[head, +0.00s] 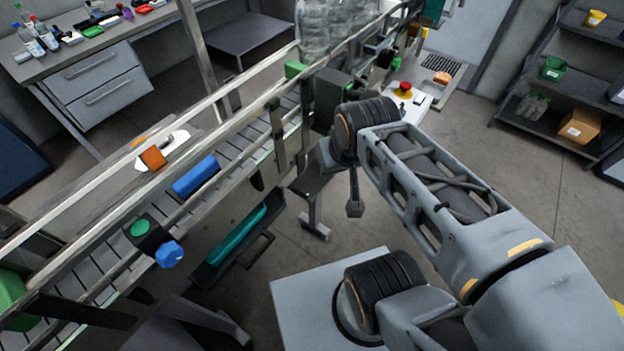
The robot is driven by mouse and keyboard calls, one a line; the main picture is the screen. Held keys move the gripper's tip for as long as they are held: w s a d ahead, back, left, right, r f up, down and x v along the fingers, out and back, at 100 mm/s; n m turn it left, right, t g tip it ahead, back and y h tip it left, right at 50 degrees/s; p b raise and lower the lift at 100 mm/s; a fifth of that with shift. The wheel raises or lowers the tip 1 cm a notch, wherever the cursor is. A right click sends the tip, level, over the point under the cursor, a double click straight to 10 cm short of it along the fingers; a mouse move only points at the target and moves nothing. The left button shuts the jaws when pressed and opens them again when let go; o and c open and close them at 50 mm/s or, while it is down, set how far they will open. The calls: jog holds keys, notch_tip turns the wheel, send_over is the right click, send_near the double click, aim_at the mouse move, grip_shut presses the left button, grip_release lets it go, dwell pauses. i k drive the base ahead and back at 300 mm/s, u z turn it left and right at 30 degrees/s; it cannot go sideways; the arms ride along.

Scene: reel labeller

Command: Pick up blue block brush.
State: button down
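A blue block (196,176), which looks like the blue block brush, lies lengthwise on the roller conveyor at left centre, between the metal side rails. Its bristles, if any, cannot be made out from this angle. My arm reaches in from the lower right, and its far joint is to the right of the conveyor, well apart from the blue block. Dark parts below that joint may belong to my gripper, but its fingers cannot be told apart from the machine behind. Nothing touches the blue block.
An orange block (153,158) and a white item stand just behind the far rail. A blue knob (169,254) and green button (140,227) stick out at the near rail. A teal item (237,234) lies in a dark tray below. Shelves (565,70) stand at right beyond open floor.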

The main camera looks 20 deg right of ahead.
aim_at(200, 176)
jog(key=u, duration=3.55)
jog(key=k, duration=0.75)
jog(key=z, duration=1.45)
jog(key=i, duration=0.45)
jog(key=u, duration=0.1)
